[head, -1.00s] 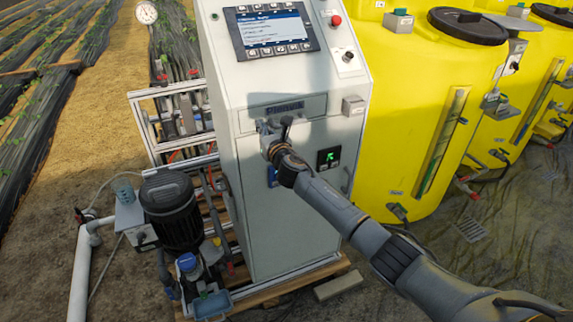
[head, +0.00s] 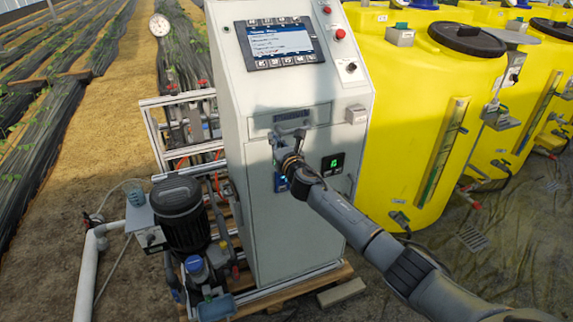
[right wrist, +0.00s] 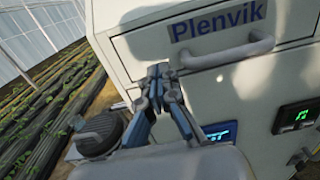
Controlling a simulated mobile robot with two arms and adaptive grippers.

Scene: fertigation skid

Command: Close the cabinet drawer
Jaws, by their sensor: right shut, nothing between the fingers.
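The white cabinet (head: 290,215) has a drawer front (head: 262,121) below its screen. The drawer looks close to flush with the cabinet face; I cannot tell whether a small gap is left. In the right wrist view, the drawer front (right wrist: 145,44) carries a "Plenvik" label and a light grey bar handle (right wrist: 232,54). My right gripper (head: 291,138) is at the drawer's lower part. Its shut, empty fingertips (right wrist: 158,71) are left of the handle, at or very near the drawer face; contact is unclear. My left gripper is not in view.
A lit blue panel (right wrist: 218,132) and a green display (head: 333,162) sit below the drawer. Yellow tanks (head: 410,120) stand close on the right. A pump (head: 180,212) and pipes stand at the left. Open ground lies in front.

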